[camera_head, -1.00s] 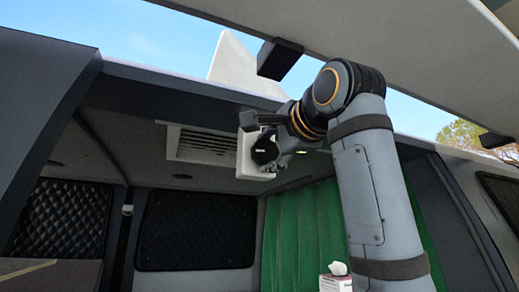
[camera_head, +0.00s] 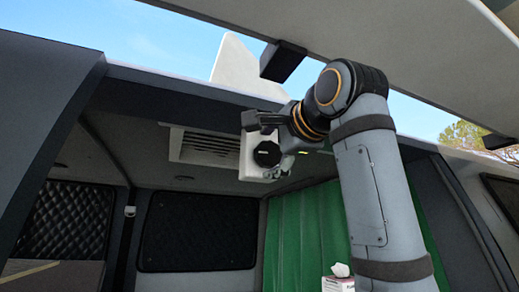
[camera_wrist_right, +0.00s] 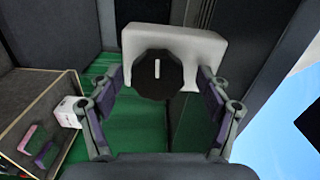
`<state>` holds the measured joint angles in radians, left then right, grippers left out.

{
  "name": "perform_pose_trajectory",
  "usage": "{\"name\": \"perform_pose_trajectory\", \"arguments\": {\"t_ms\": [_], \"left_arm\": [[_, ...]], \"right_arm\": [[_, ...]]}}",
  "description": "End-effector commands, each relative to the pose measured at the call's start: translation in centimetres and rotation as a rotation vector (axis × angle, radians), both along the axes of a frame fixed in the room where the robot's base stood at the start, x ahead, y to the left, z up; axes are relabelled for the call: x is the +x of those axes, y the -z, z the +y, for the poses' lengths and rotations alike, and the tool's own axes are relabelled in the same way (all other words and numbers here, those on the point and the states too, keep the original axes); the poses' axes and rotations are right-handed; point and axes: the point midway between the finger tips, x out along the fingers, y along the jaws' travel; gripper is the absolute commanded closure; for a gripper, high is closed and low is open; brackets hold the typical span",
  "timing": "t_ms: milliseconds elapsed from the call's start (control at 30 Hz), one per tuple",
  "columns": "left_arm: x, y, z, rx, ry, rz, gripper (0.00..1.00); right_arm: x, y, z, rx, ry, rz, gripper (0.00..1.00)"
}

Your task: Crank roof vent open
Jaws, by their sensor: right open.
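The vent's crank is a round black knob (camera_head: 267,154) on a white housing (camera_head: 247,160) under the roof edge. In the right wrist view the knob (camera_wrist_right: 148,85) carries an upright white mark, and its white housing (camera_wrist_right: 205,45) is behind it. My right gripper (camera_head: 272,141) is open at the knob, with a finger on either side in the right wrist view (camera_wrist_right: 161,82). Contact cannot be told. A white panel (camera_head: 235,62), seemingly the vent lid, stands tilted up above the roof. My left gripper is not in view.
A slatted ceiling grille (camera_head: 203,147) is left of the housing. A green curtain (camera_head: 305,225) hangs behind my right arm. A tissue box (camera_head: 338,283) is low inside the van. The raised tailgate (camera_head: 400,50) overhangs my arm, with a dark bracket (camera_head: 283,61).

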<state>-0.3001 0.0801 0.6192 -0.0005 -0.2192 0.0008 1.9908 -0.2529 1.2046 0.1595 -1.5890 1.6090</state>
Motion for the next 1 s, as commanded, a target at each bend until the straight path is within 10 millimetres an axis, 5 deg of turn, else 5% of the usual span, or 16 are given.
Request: {"name": "perform_pose_trajectory", "arguments": {"t_ms": [167,600,1000], "left_arm": [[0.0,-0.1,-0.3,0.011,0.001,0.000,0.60],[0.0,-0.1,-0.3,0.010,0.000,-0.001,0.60],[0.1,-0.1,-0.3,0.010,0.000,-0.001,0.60]], "right_arm": [[-1.8,-0.1,-0.7,0.000,0.000,-0.003,0.23],[-10.4,-0.2,-3.9,-0.002,0.001,-0.004,0.23],[-11.3,-0.1,-4.2,-0.002,0.000,-0.003,0.23]]}}
